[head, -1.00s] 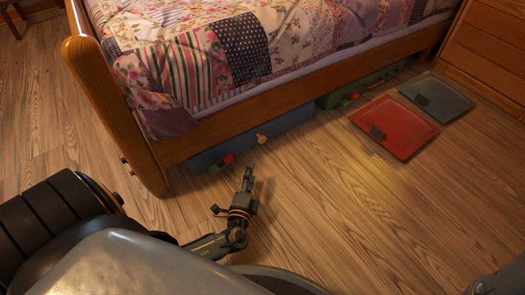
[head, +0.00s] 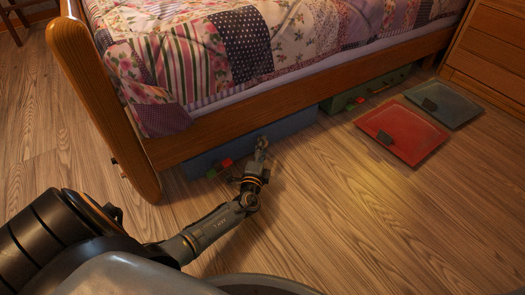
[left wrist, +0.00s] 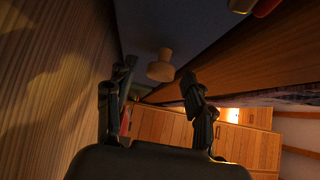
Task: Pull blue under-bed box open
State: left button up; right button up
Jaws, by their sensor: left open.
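The blue under-bed box (head: 292,127) sits under the left part of the bed, its front about level with the bed's side rail. Its round wooden knob (left wrist: 160,66) shows in the left wrist view against the dark blue front (left wrist: 185,22). In the head view my gripper hides the knob. My left gripper (head: 262,145) is open at the box front. In the left wrist view its two fingers stand on either side of the knob, not closed on it; I cannot tell how deep the knob lies between them. My right gripper is out of view.
Red and green pieces (head: 219,168) are at the box's left end. A green box (head: 375,88) is under the bed to the right. A red lid (head: 402,135) and a grey-blue lid (head: 444,103) lie on the floor. The bedpost (head: 97,100) stands left; floor in front is clear.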

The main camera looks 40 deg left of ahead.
pick_arm(q)
jog(key=shift+w+a, duration=0.15)
jog(key=shift+w, duration=0.25)
jog(key=shift+c, duration=0.4)
grip_shut()
